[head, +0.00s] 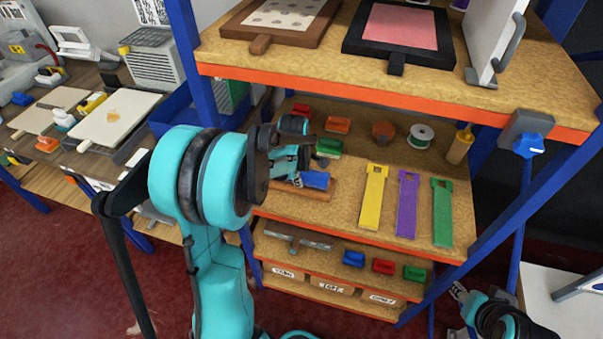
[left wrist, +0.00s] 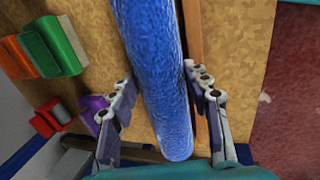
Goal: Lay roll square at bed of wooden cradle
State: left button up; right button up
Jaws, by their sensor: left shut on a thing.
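The blue roll (head: 316,180) is on the middle shelf, at or over the brown wooden cradle (head: 322,194). My left gripper (head: 298,172) reaches in from the left and is shut on the roll; my arm partly hides this spot. In the left wrist view the roll (left wrist: 158,60) runs lengthwise between the two fingers (left wrist: 160,105). A brown strip of the cradle (left wrist: 194,35) shows along its right side. Whether the roll touches the bed is hidden. My right gripper (head: 464,296) is at the lower right, away from the shelf; its jaws are too small to read.
Yellow (head: 374,196), purple (head: 407,203) and green (head: 442,212) strips lie to the right on the same shelf. A green block (head: 328,147) and a white spool (head: 421,135) sit behind. The upper shelf's orange edge (head: 390,100) overhangs; a blue post (head: 188,50) stands left.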

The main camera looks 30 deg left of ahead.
pick_arm(q)
jog(key=shift+f, duration=0.25)
jog(key=shift+s+d+f+b, duration=0.15)
jog(key=shift+s+f+b, duration=0.05)
jog(key=shift+b, duration=0.3)
jog(key=shift+f, duration=0.1)
jog(key=shift+c, duration=1)
jog(key=o, duration=1.3)
jog(key=shift+o, duration=1.2)
jog(key=shift+w+f, duration=0.1)
jog(key=shift+f, duration=0.05)
jog(key=shift+w, duration=0.15)
jog(key=shift+r, duration=0.2)
